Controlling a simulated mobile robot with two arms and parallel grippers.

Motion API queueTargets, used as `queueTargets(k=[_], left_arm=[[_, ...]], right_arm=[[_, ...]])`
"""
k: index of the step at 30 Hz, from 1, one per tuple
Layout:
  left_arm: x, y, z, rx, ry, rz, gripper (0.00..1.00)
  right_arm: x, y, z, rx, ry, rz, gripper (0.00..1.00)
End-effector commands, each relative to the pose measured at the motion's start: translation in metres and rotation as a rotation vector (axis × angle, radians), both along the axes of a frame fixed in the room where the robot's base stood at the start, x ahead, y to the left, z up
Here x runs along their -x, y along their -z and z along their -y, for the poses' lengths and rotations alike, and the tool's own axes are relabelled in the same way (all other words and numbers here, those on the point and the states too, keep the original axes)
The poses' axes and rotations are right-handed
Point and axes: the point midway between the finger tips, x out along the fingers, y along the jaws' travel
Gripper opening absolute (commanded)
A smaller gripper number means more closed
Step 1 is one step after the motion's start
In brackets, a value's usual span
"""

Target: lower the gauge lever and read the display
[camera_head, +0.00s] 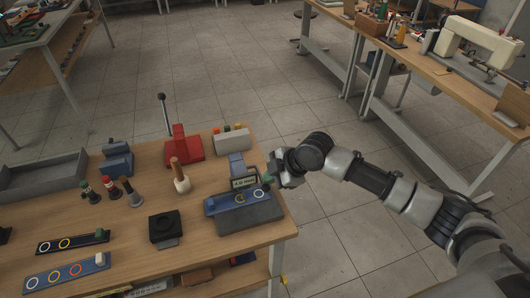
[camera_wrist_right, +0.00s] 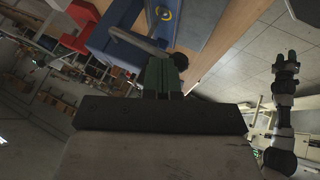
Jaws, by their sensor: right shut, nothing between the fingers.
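The gauge is a blue block on a blue plate (camera_head: 222,205) at the table's right end, with a small display (camera_head: 244,183) whose text is too small to read surely. In the right wrist view its blue body (camera_wrist_right: 118,35) carries a slanted grey lever (camera_wrist_right: 135,40). A round black knob (camera_wrist_right: 181,61) lies beside my fingertips. My right gripper (camera_head: 268,179) is shut and empty at the gauge's right side, its green fingers (camera_wrist_right: 161,72) close to the lever; contact is unclear. My left gripper (camera_wrist_right: 285,60) appears far right in the wrist view, its fingertips apart.
A red lever device (camera_head: 183,147), a grey box with coloured buttons (camera_head: 232,139) and a wooden-handled tool (camera_head: 180,176) stand behind and left of the gauge. A black block (camera_head: 164,228) is nearer. Open floor lies right of the table.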

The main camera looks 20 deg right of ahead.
Motion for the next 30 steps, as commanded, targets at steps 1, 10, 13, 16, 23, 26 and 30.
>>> queueTargets(k=[1,10,13,16,23,26,30], left_arm=[[0.000,0.002,0.000,0.000,0.000,0.001,0.43],[0.004,0.004,0.000,0.000,0.000,-0.006,0.43],[0.005,0.005,0.000,-0.001,0.000,-0.007,0.43],[0.006,0.005,0.000,-0.001,0.000,-0.009,0.43],[0.007,0.005,0.000,-0.001,0.000,-0.010,0.43],[0.007,0.005,0.000,0.000,0.000,-0.011,0.43],[0.008,-0.001,-0.001,-0.002,0.000,-0.012,0.43]], right_arm=[[0.001,0.003,0.000,0.000,-0.001,0.000,0.00],[0.004,0.011,0.000,0.001,0.000,-0.005,0.00],[0.005,0.012,0.000,0.001,0.000,-0.005,0.00],[0.005,0.013,0.000,0.002,0.000,-0.007,0.00],[0.006,0.014,0.000,0.002,0.000,-0.010,0.00],[0.006,0.014,0.000,0.003,-0.001,-0.011,0.00],[0.006,0.008,-0.001,0.003,-0.001,-0.011,0.00]])
